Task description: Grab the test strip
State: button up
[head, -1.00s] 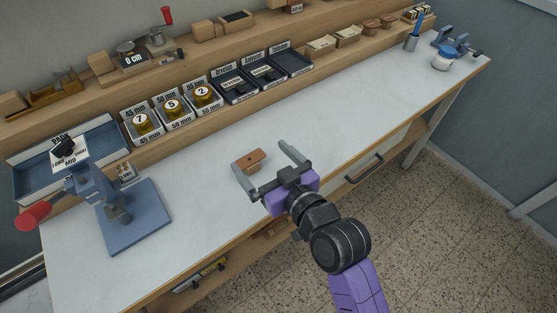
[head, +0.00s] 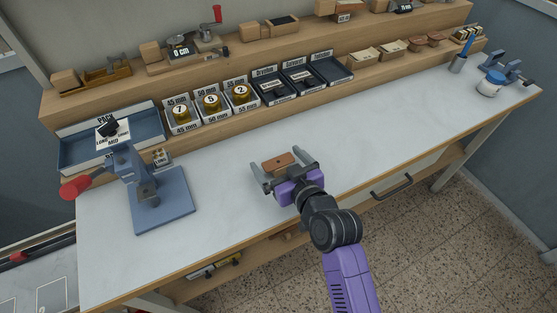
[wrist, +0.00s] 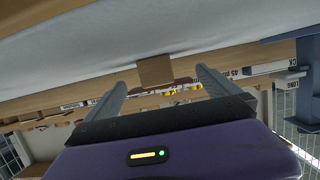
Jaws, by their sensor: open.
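The test strip appears to be the small brown piece (head: 275,165) with a small dark hole on the white worktop in the head view. In the wrist view a brown piece (wrist: 155,71) shows just beyond and between the fingertips. My gripper (head: 281,160) is open, with one finger on each side of the strip in the head view. It also shows in the wrist view (wrist: 163,78) with its fingers wide apart. The fingers do not appear to touch the strip. The exact height of the gripper over the worktop is hard to tell.
A blue press (head: 143,183) with a red handle stands on the left. Behind are a blue tray (head: 78,158), brass weights (head: 211,102) in boxes and dark labelled trays (head: 306,75). Worktop around the strip is clear.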

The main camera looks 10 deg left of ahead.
jog(key=c, duration=1.4)
jog(key=shift+o, duration=0.2)
